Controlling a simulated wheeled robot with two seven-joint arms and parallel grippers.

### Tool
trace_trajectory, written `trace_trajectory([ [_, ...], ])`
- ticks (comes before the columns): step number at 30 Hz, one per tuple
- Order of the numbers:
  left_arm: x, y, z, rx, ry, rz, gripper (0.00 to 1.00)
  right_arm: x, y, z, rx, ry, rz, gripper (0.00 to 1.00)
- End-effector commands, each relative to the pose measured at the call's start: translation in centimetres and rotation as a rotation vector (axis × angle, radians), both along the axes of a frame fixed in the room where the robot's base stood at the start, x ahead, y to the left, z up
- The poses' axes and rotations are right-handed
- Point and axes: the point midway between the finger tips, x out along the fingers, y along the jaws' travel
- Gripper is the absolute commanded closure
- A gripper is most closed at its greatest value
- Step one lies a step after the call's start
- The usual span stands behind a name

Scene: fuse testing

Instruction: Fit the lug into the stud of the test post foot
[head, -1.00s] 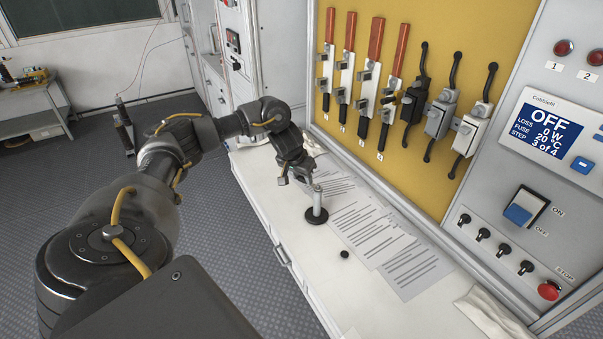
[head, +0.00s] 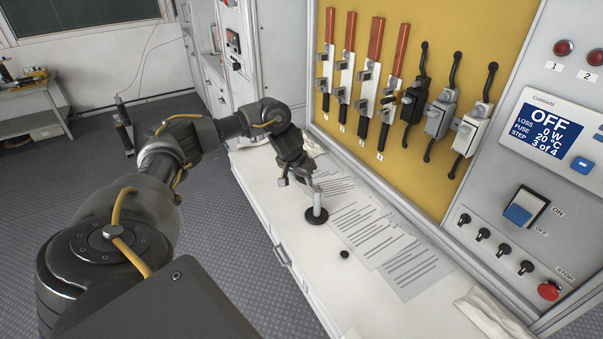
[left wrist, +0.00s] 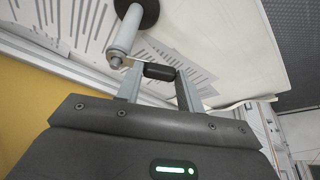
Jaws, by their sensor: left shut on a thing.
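The test post (head: 317,197) stands upright on its round black foot (head: 316,216) on the white bench. In the left wrist view, the pale post (left wrist: 125,30) ends in a small metal stud (left wrist: 115,62). My left gripper (head: 299,183) is beside the top of the post. In the left wrist view, my left gripper (left wrist: 160,78) is shut on the lug, whose black sleeve (left wrist: 159,71) lies between the fingers. A thin metal part of the lug points towards the stud; I cannot tell whether they touch. My right gripper is not in view.
Printed sheets (head: 400,262) lie on the bench (head: 300,262) behind and right of the post. A small black knob-like piece (head: 345,254) lies in front. A yellow panel (head: 400,165) with fuse handles and switches rises behind. The front of the bench is mostly clear.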

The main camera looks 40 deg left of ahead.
Motion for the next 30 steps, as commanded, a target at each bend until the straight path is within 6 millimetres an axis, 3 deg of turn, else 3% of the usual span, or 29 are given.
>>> trace_trajectory([
  [8, 0.0, 0.0, 0.0, -0.001, -0.001, 0.001, 0.85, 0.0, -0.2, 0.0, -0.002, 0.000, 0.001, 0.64],
  [9, 0.0, 0.0, 0.1, -0.001, -0.001, 0.001, 0.59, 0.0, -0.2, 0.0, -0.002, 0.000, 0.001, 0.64],
  [14, 0.0, 0.0, 0.0, -0.001, -0.001, 0.000, 0.38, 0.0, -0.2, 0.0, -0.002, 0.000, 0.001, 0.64],
  [23, -0.1, 0.0, 0.2, -0.001, 0.000, 0.000, 0.37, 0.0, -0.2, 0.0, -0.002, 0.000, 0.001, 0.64],
  [30, -1.3, -0.3, 3.6, -0.001, -0.006, -0.002, 0.37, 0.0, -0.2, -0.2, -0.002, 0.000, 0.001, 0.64],
])
